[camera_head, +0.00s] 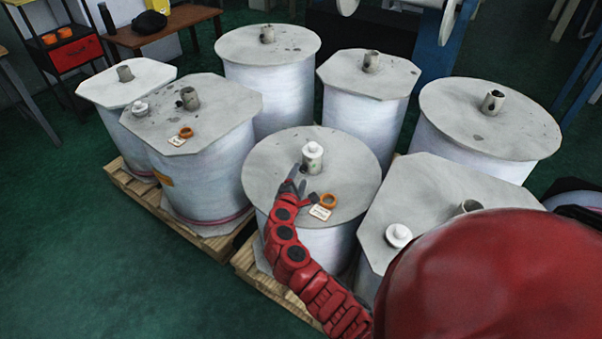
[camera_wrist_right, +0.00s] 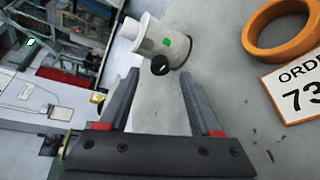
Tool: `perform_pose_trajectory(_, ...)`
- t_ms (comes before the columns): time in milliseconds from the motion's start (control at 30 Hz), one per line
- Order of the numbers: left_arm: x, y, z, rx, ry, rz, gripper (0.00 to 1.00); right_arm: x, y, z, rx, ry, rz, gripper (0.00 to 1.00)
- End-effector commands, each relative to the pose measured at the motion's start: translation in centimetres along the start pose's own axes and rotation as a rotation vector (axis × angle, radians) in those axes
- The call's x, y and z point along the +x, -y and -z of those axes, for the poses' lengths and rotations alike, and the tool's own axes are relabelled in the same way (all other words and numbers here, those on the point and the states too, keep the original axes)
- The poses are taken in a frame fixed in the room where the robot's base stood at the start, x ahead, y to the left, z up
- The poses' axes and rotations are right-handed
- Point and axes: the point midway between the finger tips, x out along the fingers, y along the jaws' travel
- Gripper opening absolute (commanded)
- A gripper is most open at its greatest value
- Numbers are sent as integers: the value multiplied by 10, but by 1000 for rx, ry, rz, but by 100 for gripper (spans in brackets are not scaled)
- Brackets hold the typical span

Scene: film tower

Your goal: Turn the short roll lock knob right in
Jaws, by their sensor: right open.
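The short roll (camera_head: 268,170) stands front centre in the head view, with a round grey top. A white capped plug (camera_head: 312,152) stands in its core. In the right wrist view the plug (camera_wrist_right: 158,36) carries a green mark and a small round black lock knob (camera_wrist_right: 160,65) on its side. My right gripper (camera_head: 303,184) is beside the plug, low over the roll's top. In the right wrist view its fingers (camera_wrist_right: 160,76) are open, with the knob at the gap between the tips. I cannot tell whether they touch it. My left gripper is not in view.
An orange ring (camera_head: 328,200) and an order card (camera_head: 320,212) lie on the same top, close to my right gripper. Several other large wrapped rolls stand around on wooden pallets (camera_head: 152,199). Open green floor (camera_head: 90,260) lies at the left.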

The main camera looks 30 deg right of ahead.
Motion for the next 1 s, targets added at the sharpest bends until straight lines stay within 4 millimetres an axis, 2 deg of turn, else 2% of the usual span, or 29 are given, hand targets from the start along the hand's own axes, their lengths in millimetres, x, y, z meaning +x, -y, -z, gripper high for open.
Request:
perform_pose_trajectory(300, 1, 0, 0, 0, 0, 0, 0, -78, 0, 2, -2, -7, -5, 64)
perform_pose_trajectory(500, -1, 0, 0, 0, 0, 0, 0, -120, 0, 1, -2, -5, -2, 64)
perform_pose_trajectory(700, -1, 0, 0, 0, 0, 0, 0, -142, -1, 1, 1, -1, -3, 64)
perform_pose_trajectory(1000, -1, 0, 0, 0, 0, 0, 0, -145, 0, 0, 1, 2, 0, 64)
